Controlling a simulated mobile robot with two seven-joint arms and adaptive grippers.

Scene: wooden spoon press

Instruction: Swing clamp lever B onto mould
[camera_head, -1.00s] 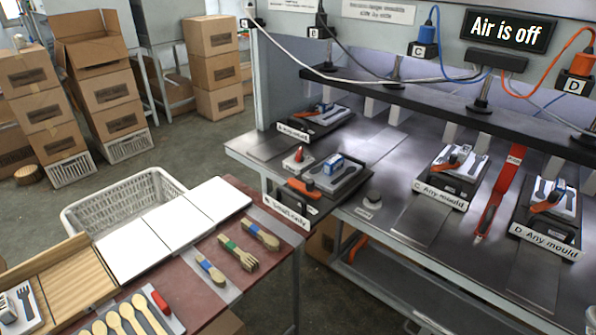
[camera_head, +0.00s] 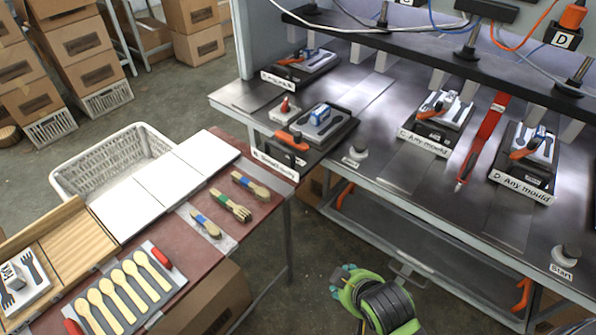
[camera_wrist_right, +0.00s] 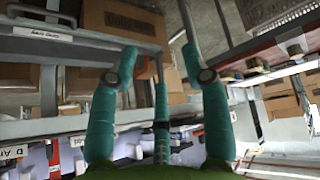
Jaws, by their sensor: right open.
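Station B, labelled "Small only" (camera_head: 274,165), is at the front left of the press table. Its mould (camera_head: 322,121), grey with a blue block, sits on the dark base. The orange clamp lever B (camera_head: 289,140) is at the front-left side of the mould, swung off to the side rather than across it. My right gripper (camera_head: 345,275), green with teal fingers, is at the bottom of the head view, in front of the table and well short of the lever. Its fingers stand apart and hold nothing in the right wrist view (camera_wrist_right: 160,60). My left gripper is not in view.
Other moulds with orange levers stand at station A (camera_head: 305,60), station C (camera_head: 440,108) and station D (camera_head: 532,145). A red tool (camera_head: 482,138) lies between C and D. A small knob (camera_head: 358,152) stands right of B. The spoon table (camera_head: 255,212) is at left.

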